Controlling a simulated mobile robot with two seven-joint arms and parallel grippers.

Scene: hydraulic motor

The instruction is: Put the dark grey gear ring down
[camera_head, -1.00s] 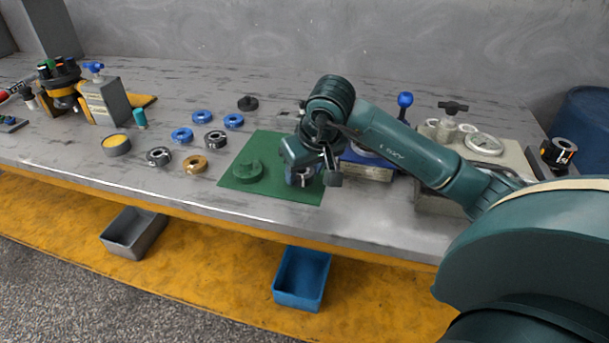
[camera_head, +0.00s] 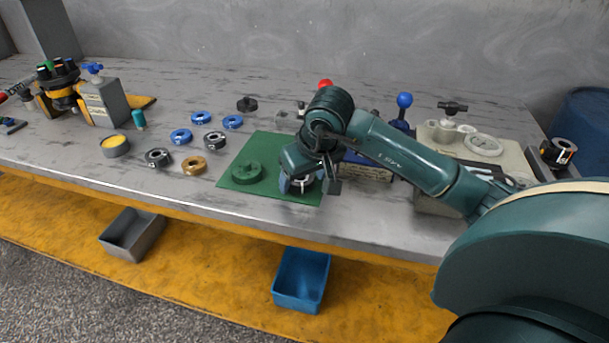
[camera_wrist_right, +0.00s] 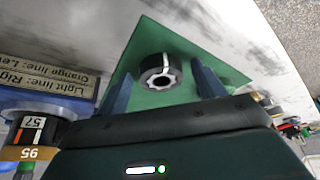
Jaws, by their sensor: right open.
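The dark grey gear ring (camera_wrist_right: 153,72), with a toothed light rim around its hole, rests on the green mat (camera_wrist_right: 180,45) in the right wrist view. My right gripper (camera_wrist_right: 162,88) is open, with one finger on each side of the ring and visible gaps to it. In the head view, my right gripper (camera_head: 302,185) is low over the right part of the mat (camera_head: 268,150) and mostly hides the ring. A green round part (camera_head: 247,173) sits on the mat to its left. My left gripper is not in view.
Left of the mat lie blue rings (camera_head: 181,136), dark rings (camera_head: 158,157), a brown ring (camera_head: 194,166) and a yellow-filled cup (camera_head: 115,146). A blue-knobbed device (camera_head: 403,112) and a beige fixture plate (camera_head: 510,155) stand to the right. Bins (camera_head: 302,280) stand below the table's front edge.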

